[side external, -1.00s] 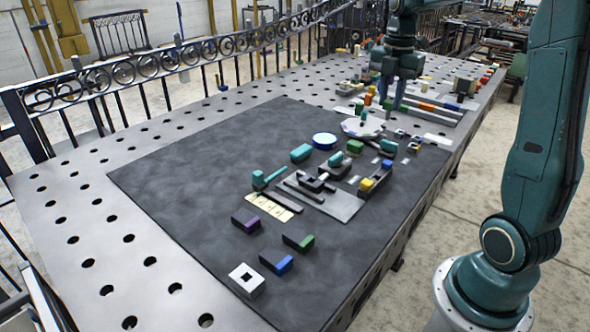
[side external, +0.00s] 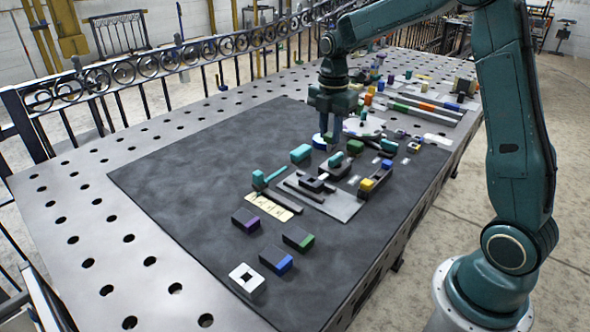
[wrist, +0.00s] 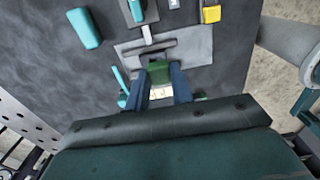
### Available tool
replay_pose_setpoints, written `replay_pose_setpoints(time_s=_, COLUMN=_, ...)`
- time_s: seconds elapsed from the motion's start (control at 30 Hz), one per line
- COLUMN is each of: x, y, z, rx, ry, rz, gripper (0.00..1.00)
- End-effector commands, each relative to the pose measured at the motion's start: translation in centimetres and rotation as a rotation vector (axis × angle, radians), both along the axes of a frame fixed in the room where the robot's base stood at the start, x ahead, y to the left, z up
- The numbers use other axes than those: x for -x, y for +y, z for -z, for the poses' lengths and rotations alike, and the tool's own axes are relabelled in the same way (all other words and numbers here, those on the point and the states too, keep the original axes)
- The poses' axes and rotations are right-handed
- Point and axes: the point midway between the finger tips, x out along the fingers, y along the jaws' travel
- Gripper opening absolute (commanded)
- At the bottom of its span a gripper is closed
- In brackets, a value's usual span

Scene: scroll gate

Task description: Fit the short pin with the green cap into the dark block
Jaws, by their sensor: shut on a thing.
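My gripper (side external: 331,146) hangs over the dark mat, near the round blue-rimmed disc, in the side view. In the wrist view its two blue fingers (wrist: 163,88) are shut on a green-capped piece (wrist: 159,71), which looks like the short pin. Its lower end is hidden. A dark block (side external: 312,185) stands on the grey plate (side external: 340,207), in front of and below my gripper in the side view. The held piece is apart from it. The block's opening is too small to make out.
A teal cylinder (side external: 301,153), a green block (side external: 355,147) and a dark holder with a yellow piece (side external: 367,184) stand close by. Dark blocks with purple (side external: 246,219), green (side external: 298,239) and blue (side external: 276,263) ends lie nearer. The mat's left side is clear.

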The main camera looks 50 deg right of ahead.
Motion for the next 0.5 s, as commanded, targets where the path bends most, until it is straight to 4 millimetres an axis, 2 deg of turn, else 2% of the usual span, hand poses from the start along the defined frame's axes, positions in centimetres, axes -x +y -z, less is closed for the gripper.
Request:
replay_pose_setpoints(time_s=0.03, x=-0.7, y=1.1, z=0.8, rx=0.000, ry=0.001, rz=-0.006, gripper=0.00)
replay_pose_setpoints(time_s=0.2, x=-1.9, y=3.2, z=2.4, rx=0.000, ry=0.000, rz=-0.005, gripper=0.00)
replay_pose_setpoints(time_s=0.5, x=-2.4, y=3.9, z=2.9, rx=0.001, ry=-0.003, rz=-0.002, gripper=0.00)
